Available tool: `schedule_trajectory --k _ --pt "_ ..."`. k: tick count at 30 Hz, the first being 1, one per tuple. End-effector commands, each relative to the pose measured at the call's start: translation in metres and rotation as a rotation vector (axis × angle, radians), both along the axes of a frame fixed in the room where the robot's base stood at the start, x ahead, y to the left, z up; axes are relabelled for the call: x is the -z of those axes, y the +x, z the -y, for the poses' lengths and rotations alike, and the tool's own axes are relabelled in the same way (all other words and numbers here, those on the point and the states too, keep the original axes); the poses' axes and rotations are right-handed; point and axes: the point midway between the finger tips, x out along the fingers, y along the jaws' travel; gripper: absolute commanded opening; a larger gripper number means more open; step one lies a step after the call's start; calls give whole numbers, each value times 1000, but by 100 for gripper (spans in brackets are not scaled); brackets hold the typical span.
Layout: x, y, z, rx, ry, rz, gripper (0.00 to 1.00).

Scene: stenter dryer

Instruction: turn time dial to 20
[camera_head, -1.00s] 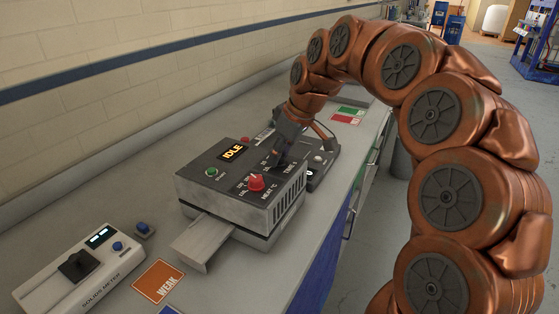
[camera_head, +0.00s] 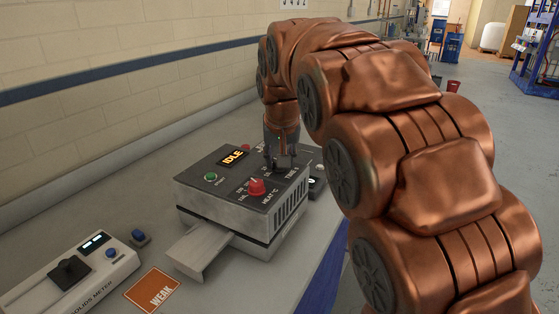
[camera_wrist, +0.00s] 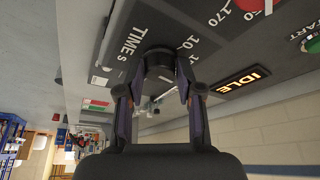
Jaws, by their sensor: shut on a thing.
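The stenter dryer (camera_head: 225,190) is a grey box on the bench, with an IDLE display (camera_head: 233,157) lit in orange. Its black time dial (camera_wrist: 158,62) sits beside the "TIME s" label in the wrist view, with "10" and another partly hidden mark near it. My gripper (camera_wrist: 155,90) is shut on the time dial, one finger on each side. In the head view my gripper (camera_head: 280,160) comes down on the dryer's far right top and hides most of the dial. I cannot read the dial's pointer.
The red heat dial (camera_head: 257,187) and green start button (camera_head: 211,177) are on the same panel, close to my gripper. A metal tray (camera_head: 200,249) sticks out in front. The solids meter (camera_head: 75,275) and orange WEAK card (camera_head: 152,289) lie at front left.

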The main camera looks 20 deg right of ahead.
Motion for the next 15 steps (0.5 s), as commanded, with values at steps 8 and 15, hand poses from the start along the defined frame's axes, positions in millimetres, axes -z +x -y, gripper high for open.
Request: schedule_trajectory --k 8,15 --pt "-1 1 -1 138 1 2 1" --pt "0 0 -1 186 0 0 1"
